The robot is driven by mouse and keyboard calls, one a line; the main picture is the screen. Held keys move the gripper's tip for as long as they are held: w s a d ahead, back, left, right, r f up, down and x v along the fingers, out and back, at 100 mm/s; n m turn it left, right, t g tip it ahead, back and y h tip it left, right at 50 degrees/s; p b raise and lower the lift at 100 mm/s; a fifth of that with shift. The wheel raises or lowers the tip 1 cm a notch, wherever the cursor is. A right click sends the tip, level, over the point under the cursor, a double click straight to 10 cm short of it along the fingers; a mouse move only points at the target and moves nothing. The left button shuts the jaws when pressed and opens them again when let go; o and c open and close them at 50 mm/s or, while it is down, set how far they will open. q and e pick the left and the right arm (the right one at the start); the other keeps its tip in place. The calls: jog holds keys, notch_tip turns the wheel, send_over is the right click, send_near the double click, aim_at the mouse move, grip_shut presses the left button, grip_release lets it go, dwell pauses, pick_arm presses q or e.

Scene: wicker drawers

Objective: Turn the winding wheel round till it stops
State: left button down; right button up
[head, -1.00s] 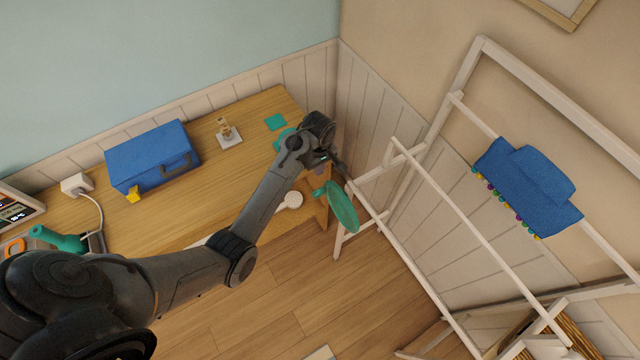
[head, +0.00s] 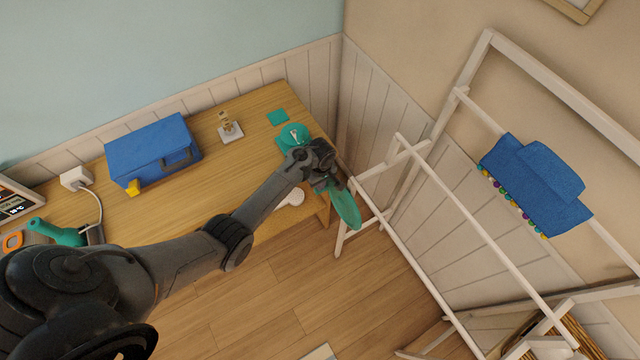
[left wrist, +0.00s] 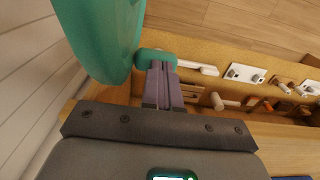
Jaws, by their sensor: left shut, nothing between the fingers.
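The teal winding wheel (head: 346,208) is at the right end of the wooden desk, partly hidden by my left gripper in the head view. In the left wrist view the wheel (left wrist: 100,38) fills the upper left, with a teal knob-like part (left wrist: 155,62) beside it. My left gripper (head: 341,185) is at the wheel's upper part. Its fingers (left wrist: 161,72) are shut with nothing between them, and their tips are at the teal part. I cannot tell whether they touch it. My right gripper is not in view.
A teal device (head: 292,137) stands on the desk near my wrist. A white drying rack (head: 460,210) with a blue cloth (head: 537,185) stands close on the right.

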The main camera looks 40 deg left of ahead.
pick_arm(q)
jog(key=shift+f, duration=0.1)
dwell(0.3)
jog(key=shift+a+f+h, duration=0.3)
jog(key=shift+f+h, duration=0.05)
jog(key=shift+h, duration=0.05)
jog(key=shift+w+f+h+b, duration=0.1)
jog(key=shift+f+h+b, duration=0.2)
jog(key=shift+h, duration=0.1)
jog(key=shift+w+a+f+g+h+b, duration=0.1)
jog(key=shift+a+f+g+h+b, duration=0.1)
jog(key=shift+f+g+h+b, duration=0.4)
jog(key=shift+f, duration=0.65)
jog(key=shift+r, duration=0.1)
